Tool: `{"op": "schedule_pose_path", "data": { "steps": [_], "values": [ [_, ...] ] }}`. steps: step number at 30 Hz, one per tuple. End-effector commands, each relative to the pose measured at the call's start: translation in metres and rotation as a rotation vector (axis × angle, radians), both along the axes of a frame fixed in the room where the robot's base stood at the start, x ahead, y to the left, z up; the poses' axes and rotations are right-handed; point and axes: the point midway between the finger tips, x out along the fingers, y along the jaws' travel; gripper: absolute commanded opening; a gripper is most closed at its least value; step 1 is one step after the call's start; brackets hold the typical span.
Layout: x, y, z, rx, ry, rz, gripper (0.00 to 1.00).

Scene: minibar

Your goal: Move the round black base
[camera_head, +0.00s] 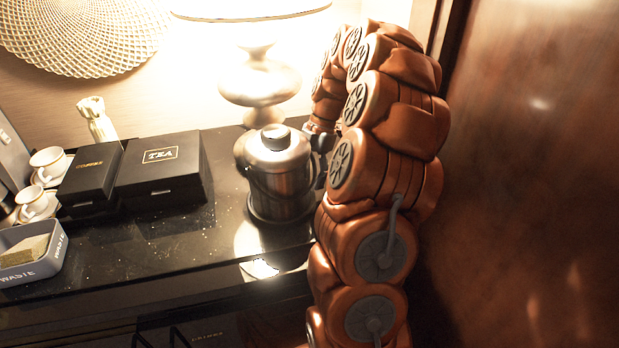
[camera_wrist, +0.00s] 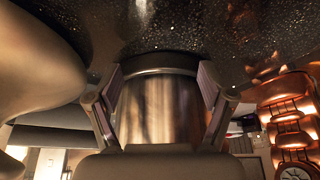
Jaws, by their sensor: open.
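A round black base (camera_head: 281,216) shows as a dark ring under a shiny metal ice bucket (camera_head: 280,165) with a lid, upright on the black counter. In the wrist view the dark round rim (camera_wrist: 160,72) lies just beyond the fingertips, at the end of the metal body (camera_wrist: 158,112). My gripper (camera_head: 321,160) is at the bucket's right side, partly hidden by my arm. In the wrist view my gripper (camera_wrist: 162,88) is open, with one finger on each side of the metal body. I cannot tell whether the fingers touch it.
Black tea (camera_head: 160,170) and coffee (camera_head: 90,175) boxes stand left of the bucket. Cups (camera_head: 37,205) and a grey waste tray (camera_head: 35,262) are at far left. A lamp (camera_head: 260,85) stands close behind the bucket. The counter (camera_head: 165,240) is clear in front of the boxes.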

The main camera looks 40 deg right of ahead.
Motion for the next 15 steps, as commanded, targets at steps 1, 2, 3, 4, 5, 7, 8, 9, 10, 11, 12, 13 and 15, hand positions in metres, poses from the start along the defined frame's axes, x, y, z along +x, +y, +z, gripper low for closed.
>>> {"op": "schedule_pose_path", "data": {
  "steps": [1, 2, 3, 4, 5, 7, 8, 9, 10, 11, 12, 13, 15],
  "values": [
    [0.001, -0.002, 0.005, -0.003, -0.003, 0.0, 0.81],
    [0.001, -0.004, 0.008, -0.004, -0.005, 0.0, 0.81],
    [0.002, -0.006, 0.013, -0.006, -0.007, 0.0, 0.81],
    [0.002, -0.007, 0.016, -0.006, -0.007, 0.0, 0.81],
    [0.001, -0.008, 0.02, -0.004, -0.005, 0.001, 0.81],
    [0.001, -0.011, 0.027, -0.003, -0.003, 0.003, 0.81],
    [0.001, -0.012, 0.03, -0.003, -0.004, 0.003, 0.81],
    [0.001, -0.014, 0.035, -0.004, -0.005, 0.002, 0.81],
    [0.001, -0.016, 0.038, -0.004, -0.006, 0.002, 0.81],
    [0.0, -0.017, 0.041, -0.003, -0.005, 0.002, 0.81],
    [0.0, -0.018, 0.045, -0.003, -0.004, 0.003, 0.81],
    [0.0, -0.019, 0.047, -0.002, -0.004, 0.004, 0.81],
    [0.0, -0.021, 0.052, -0.002, -0.004, 0.005, 0.81]
  ]
}}
